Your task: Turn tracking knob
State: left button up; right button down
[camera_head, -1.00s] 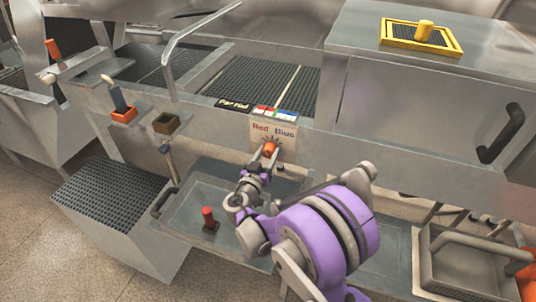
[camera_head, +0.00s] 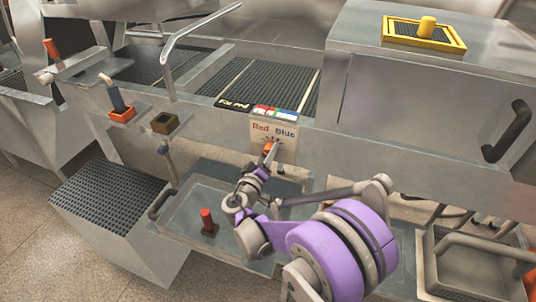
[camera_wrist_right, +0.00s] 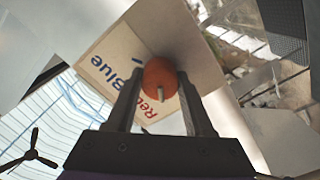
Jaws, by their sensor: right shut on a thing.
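The orange tracking knob (camera_head: 268,147) sits on the front of a beige panel (camera_head: 286,131) marked "Red" and "Blue". The knob also shows large in the right wrist view (camera_wrist_right: 160,78), with a pale pointer on it. My right gripper (camera_head: 266,153) is at the knob, with one finger on each side of it. In the right wrist view my gripper (camera_wrist_right: 163,98) is shut on the knob, and the panel lettering appears tilted. In the head view the knob is partly hidden by the fingers. My left gripper is in neither view.
Below the panel is a grey tray (camera_head: 180,215) with a red-handled piece (camera_head: 208,218). Left of the panel are an orange-rimmed holder (camera_head: 122,115) and a brown square cup (camera_head: 165,123). A dark handle (camera_head: 508,132) juts out at right. A curved metal bar (camera_head: 172,70) rises behind.

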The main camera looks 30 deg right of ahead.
dwell(0.5)
jog(key=shift+c, duration=1.5)
grip_release()
jog(key=b+v, duration=0.1)
jog(key=v, duration=0.9)
jog(key=shift+s+a, duration=0.25)
jog(key=shift+s, duration=0.1)
